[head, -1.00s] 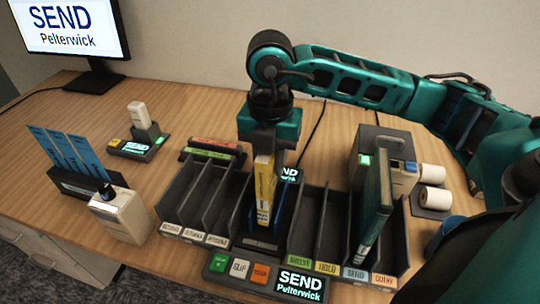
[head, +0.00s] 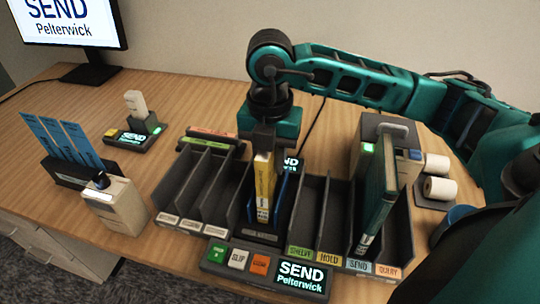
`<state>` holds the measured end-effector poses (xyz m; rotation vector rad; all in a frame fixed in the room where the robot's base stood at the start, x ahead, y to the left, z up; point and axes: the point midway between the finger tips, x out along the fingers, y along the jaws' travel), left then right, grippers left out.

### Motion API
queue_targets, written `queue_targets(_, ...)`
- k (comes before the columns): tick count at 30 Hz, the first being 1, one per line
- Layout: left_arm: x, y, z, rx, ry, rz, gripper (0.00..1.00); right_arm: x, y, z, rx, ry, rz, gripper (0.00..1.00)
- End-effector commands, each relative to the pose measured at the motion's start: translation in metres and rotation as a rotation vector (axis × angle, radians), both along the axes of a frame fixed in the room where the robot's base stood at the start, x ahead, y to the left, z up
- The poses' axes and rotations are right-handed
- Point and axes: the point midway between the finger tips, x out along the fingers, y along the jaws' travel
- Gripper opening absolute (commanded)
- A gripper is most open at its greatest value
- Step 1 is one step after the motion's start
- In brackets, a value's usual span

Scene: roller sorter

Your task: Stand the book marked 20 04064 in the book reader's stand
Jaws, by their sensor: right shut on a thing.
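My right gripper (head: 266,148) points down and is shut on the top of a thin book with a yellow and white spine (head: 263,195). The book is upright, and its lower end is at the dark stand (head: 262,237) in the middle of the row of slots. The marking on its spine is too small to read, and I cannot tell whether it rests on the stand's base. Blue shows beside the book, and a small lit SEND screen (head: 292,163) is partly hidden behind it. My left gripper is not in view.
Dark slots flank the stand: empty ones on the left (head: 200,190) and labelled ones on the right. A teal book (head: 376,200) stands in the right-hand slots. A button panel (head: 265,270) lies in front. Blue cards (head: 65,145) and a cream device (head: 115,205) are at left.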

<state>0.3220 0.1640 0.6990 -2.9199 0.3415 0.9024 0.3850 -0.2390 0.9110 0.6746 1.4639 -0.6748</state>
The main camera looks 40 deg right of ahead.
Motion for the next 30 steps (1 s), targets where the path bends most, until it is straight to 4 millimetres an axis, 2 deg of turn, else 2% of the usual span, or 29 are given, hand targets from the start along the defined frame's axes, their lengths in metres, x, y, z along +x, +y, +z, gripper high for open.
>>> queue_targets(10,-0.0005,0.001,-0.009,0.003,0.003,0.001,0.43,0.0002,0.0002,-0.0078,0.001,-0.001,0.0,0.0)
queue_targets(11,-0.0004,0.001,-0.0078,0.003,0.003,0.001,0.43,0.0003,0.0001,-0.0066,0.001,-0.001,0.0,0.31)
queue_targets(19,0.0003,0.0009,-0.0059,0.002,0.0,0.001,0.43,0.0001,0.0001,-0.0066,0.001,-0.001,0.0,0.56)
queue_targets(30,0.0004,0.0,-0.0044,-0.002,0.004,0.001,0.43,-0.0001,0.0001,-0.0069,0.0,0.0,0.0,0.58)
